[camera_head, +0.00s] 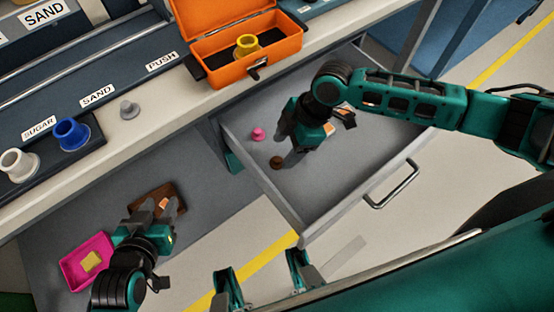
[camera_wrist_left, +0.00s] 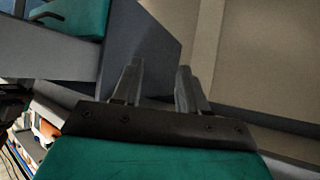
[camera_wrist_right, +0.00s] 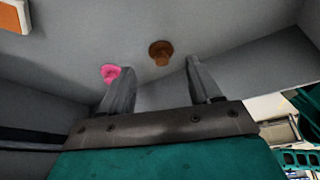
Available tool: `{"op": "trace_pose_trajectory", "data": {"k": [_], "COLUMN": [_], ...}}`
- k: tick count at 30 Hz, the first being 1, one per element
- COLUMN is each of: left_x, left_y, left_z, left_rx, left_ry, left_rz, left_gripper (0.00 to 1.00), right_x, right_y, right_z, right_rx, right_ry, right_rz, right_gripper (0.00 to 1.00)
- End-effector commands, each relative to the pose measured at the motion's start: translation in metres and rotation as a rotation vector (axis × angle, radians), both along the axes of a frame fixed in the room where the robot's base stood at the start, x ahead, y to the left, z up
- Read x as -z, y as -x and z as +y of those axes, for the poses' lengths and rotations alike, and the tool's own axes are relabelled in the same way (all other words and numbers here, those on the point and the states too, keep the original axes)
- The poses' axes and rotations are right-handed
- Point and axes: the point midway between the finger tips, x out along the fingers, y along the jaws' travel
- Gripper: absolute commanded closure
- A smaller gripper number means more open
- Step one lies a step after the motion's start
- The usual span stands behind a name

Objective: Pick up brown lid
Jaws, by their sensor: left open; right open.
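The brown lid (camera_head: 277,162) lies on the floor of the open grey drawer (camera_head: 330,192), near its left wall. It also shows in the right wrist view (camera_wrist_right: 160,52), beyond the fingertips and between their lines. My right gripper (camera_head: 291,157) is over the drawer, just right of the lid. It is open, with nothing between its fingers (camera_wrist_right: 160,75). My left gripper (camera_head: 157,205) is low at the left, by a dark brown tray (camera_head: 140,201). It is open and empty in the left wrist view (camera_wrist_left: 158,80).
A pink lid (camera_head: 258,134) lies near the brown one. An orange box (camera_head: 213,60) with a yellow piece (camera_head: 247,45) stands on the counter behind. Blue (camera_head: 71,134), white (camera_head: 17,164) and grey (camera_head: 129,109) pieces sit to the left. A pink tray (camera_head: 72,272) is lower left.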

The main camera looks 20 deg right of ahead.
Motion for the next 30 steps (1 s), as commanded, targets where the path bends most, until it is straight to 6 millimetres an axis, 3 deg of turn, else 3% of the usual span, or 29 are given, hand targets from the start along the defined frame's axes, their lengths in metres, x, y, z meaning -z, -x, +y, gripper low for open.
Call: {"op": "trace_pose_trajectory", "data": {"k": [6,13,30], "left_x": [0.004,-0.002,0.000], "left_y": [-0.002,-0.005,-0.005], "left_z": [-0.004,-0.007,-0.003], "left_rx": [0.008,0.011,0.006], "left_ry": [0.007,0.011,0.005], "left_rz": [0.000,-0.010,-0.009], "left_gripper": [0.57,0.57,0.57], "right_x": [0.030,0.031,0.031], "right_y": [0.002,0.002,0.002], "right_z": [0.016,0.017,0.016], "right_rx": [0.001,0.000,0.001], "right_ry": [0.000,0.001,0.001], "right_rz": [0.001,-0.001,0.000], "right_gripper": [0.37,0.37,0.91]}}
